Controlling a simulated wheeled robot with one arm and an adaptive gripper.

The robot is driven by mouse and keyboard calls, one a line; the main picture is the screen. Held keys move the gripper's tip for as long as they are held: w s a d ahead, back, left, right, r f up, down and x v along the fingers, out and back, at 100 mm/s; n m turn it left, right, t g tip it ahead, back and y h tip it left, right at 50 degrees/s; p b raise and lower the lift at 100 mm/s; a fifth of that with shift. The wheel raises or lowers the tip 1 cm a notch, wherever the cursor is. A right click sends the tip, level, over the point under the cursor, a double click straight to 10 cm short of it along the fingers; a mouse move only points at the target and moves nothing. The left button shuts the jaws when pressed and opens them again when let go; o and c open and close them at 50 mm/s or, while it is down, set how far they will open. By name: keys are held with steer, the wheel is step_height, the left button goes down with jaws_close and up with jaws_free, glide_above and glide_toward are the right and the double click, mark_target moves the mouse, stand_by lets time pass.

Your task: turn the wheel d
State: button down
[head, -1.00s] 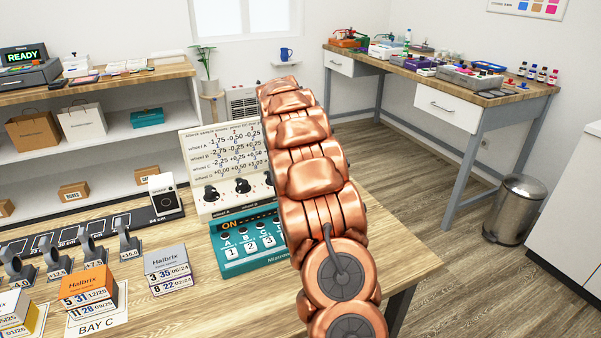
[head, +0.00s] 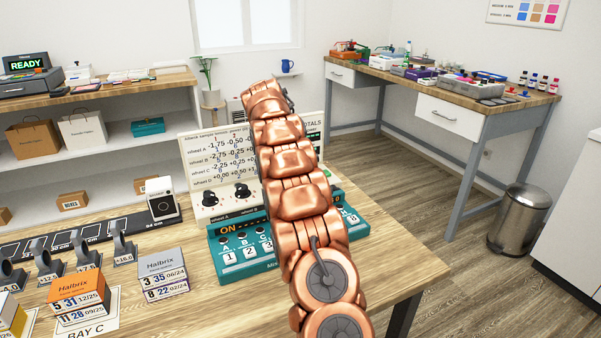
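A white upright panel (head: 190,160) stands on the wooden table. It carries a printed table with rows for wheel A to wheel D. Two black knobs show at its foot: the wheel A knob (head: 210,198) and the wheel B knob (head: 241,191). My copper arm crosses in front of the panel's middle and right, so wheel D's own knob is hidden. A teal box (head: 240,268) with an ON display and numbered keys lies in front of the panel, also partly covered by my arm. My gripper is hidden beyond the far end of my arm.
Halbrix boxes (head: 163,264) and grey stands (head: 124,247) fill the table's left side. A white device (head: 163,197) stands left of the panel. The table's right front corner (head: 405,275) is clear. A desk (head: 440,85) and a bin (head: 520,218) stand at right.

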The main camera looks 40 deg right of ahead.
stand_by(0.5)
steer(key=c, duration=0.8)
jaws_free()
steer(key=shift+v, duration=2.45)
steer(key=w+a, duration=0.1)
steer(key=a, duration=0.2)
steer(key=w+a, duration=0.1)
steer(key=a, duration=0.3)
steer(key=w+a, duration=0.1)
steer(key=a, duration=0.3)
steer(key=shift+w+a, duration=0.25)
steer(key=shift+w, duration=0.1)
